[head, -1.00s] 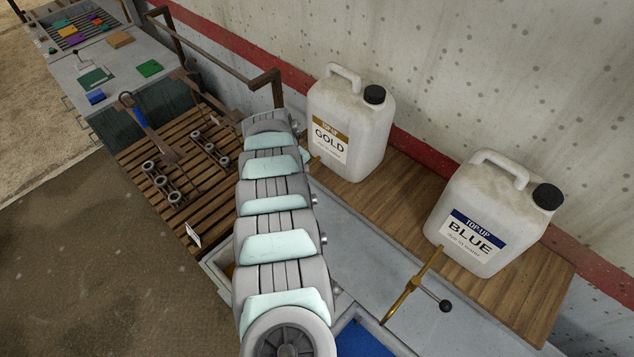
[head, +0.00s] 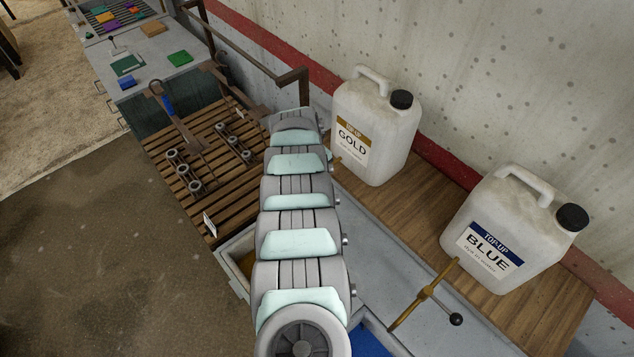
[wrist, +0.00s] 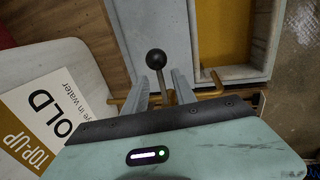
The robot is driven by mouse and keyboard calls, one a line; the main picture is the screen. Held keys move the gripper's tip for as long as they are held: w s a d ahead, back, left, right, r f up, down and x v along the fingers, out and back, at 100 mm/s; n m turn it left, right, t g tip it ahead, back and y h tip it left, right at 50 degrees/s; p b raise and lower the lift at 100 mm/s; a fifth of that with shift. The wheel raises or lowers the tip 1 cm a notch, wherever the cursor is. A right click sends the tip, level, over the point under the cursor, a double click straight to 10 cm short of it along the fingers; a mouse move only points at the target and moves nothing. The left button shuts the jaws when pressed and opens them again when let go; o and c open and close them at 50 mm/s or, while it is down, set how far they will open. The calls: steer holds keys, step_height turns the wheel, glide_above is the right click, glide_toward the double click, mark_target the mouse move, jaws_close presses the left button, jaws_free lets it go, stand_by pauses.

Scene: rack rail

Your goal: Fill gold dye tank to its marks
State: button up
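The gold dye tank (head: 227,267) is mostly behind my arm in the head view. In the wrist view the tank (wrist: 277,35) is at upper right, with gold liquid (wrist: 233,35) inside; no marks can be made out. A valve lever with a black knob (wrist: 156,60) stands between the fingers of my gripper (wrist: 163,88). The fingers are apart, with gaps on both sides of the lever's stalk. A brass spout (wrist: 212,80) bends over the tank's near end. The white GOLD jug (head: 375,125) stands on the wooden shelf.
A white BLUE jug (head: 510,230) stands on the wooden shelf (head: 430,210), beside the wall. A brass valve (head: 425,293) with a black knob sits by the blue tank (head: 375,338). A slatted wooden rack (head: 205,150) with a brown rail lies beyond the arm.

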step_height(320, 180, up, 11)
steer(key=s+a, duration=0.1)
steer(key=shift+s+a+f+p, duration=0.15)
steer(key=shift+s+a+p, duration=0.1)
steer(key=shift+p, duration=0.15)
stand_by(0.3)
steer(key=shift+f, duration=0.1)
stand_by(0.4)
